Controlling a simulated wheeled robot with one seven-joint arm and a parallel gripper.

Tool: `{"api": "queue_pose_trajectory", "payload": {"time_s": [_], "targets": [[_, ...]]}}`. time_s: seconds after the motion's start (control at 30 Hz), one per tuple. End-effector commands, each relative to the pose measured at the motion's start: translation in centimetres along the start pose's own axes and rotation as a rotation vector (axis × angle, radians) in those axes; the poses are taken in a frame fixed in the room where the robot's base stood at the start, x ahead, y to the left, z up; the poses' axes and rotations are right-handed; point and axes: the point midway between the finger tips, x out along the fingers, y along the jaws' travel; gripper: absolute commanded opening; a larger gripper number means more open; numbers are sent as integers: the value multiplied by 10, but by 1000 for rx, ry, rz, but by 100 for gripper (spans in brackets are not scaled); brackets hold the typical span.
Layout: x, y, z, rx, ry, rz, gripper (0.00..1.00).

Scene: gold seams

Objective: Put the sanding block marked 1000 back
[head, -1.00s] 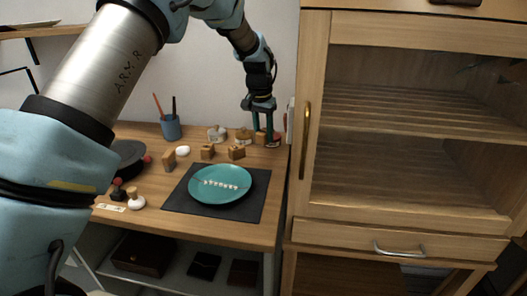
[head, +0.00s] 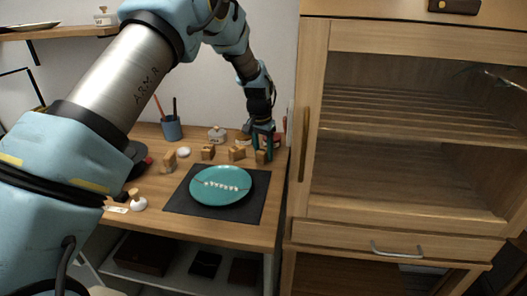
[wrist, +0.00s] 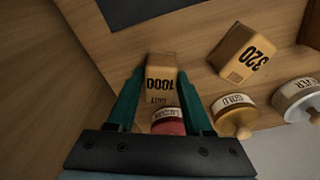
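The sanding block marked 1000 (wrist: 160,75) is a small wooden block, upright on the table near its right end. In the head view the block (head: 261,157) stands at the right end of a row of similar blocks. My gripper (wrist: 160,74) is open, with one teal finger on each side of the block and a narrow gap visible at both sides. In the head view my gripper (head: 262,142) reaches down just behind and above the block. The block marked 320 (wrist: 243,54) stands beside it, apart from my fingers.
A gold jar (wrist: 233,114) and a silver jar (wrist: 298,98) stand alongside. A teal plate (head: 222,186) lies on a dark mat (head: 188,204). A wooden cabinet (head: 310,180) borders the table's right side.

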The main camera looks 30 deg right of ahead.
Motion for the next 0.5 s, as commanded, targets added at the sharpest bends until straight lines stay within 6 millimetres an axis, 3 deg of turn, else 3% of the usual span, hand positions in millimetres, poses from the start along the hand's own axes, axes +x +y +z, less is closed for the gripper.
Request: {"api": "queue_pose_trajectory", "payload": {"time_s": [0.17, 0.5], "targets": [[0, 0, 0, 0, 0, 0, 72], [-6, 0, -1, 0, 1, 0, 73]]}}
